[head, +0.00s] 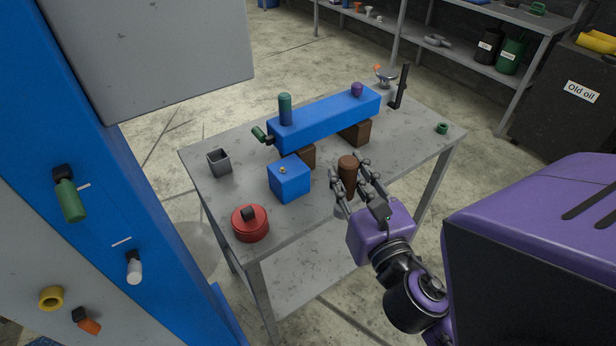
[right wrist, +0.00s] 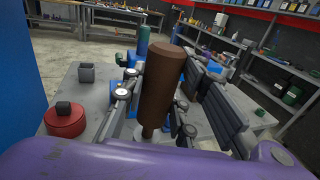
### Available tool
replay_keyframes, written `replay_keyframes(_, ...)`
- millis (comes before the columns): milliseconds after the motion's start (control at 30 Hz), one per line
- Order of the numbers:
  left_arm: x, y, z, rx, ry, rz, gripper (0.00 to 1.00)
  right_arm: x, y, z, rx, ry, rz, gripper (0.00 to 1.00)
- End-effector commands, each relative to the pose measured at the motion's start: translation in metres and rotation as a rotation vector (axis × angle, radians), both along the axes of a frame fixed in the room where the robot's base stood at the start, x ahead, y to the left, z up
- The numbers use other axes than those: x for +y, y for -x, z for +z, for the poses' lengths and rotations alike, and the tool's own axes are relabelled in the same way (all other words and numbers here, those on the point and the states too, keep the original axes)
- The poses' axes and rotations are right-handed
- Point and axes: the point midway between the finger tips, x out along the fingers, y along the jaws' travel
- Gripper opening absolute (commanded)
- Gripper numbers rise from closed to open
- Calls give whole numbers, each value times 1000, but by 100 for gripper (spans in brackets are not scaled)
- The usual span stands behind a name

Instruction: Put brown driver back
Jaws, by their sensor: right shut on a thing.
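The brown driver (head: 348,178) is upright between the fingers of my right gripper (head: 357,182), at the front right edge of the grey table. My right gripper is shut on it. In the right wrist view the brown driver (right wrist: 162,85) fills the middle, handle up, with a thin shaft showing below. A grey object shows below the driver, partly hidden by the gripper. I cannot tell whether the driver touches it. My left gripper is not in view.
The grey table (head: 225,200) carries a blue block on brown supports (head: 325,118), a blue cube (head: 290,180), a red can (head: 250,223), a grey square cup (head: 219,162) and a green ring (head: 441,128). A blue cabinet (head: 120,160) stands at left. Shelves stand behind.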

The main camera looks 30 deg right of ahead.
Motion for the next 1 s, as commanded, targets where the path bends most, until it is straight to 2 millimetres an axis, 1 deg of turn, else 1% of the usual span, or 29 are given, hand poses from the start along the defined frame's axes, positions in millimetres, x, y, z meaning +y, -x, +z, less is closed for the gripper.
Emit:
replay_keyframes(167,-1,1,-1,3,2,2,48,0,0,-1,1,1,-1,0)
replay_keyframes(267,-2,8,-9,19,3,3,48,-1,-5,-5,5,2,-1,0)
replay_keyframes(367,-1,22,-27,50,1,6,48,-3,-20,-17,9,3,1,0)
replay_keyframes(400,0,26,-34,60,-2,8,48,-5,-28,-22,9,2,2,0)
replay_keyframes(467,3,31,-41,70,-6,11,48,-7,-43,-29,9,2,1,0)
replay_keyframes(567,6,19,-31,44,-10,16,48,-13,-68,-31,-1,1,-3,0)
replay_keyframes(667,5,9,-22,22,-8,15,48,-17,-93,-39,-5,2,-3,0)
replay_keyframes(700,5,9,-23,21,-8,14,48,-19,-99,-51,1,0,-5,0)
replay_keyframes(833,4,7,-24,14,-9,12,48,-22,-116,-76,3,-2,-4,0)
replay_keyframes(900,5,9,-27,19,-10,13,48,-23,-123,-84,3,0,-3,0)
replay_keyframes(1000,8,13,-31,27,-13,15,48,-24,-129,-89,-1,1,-2,0)
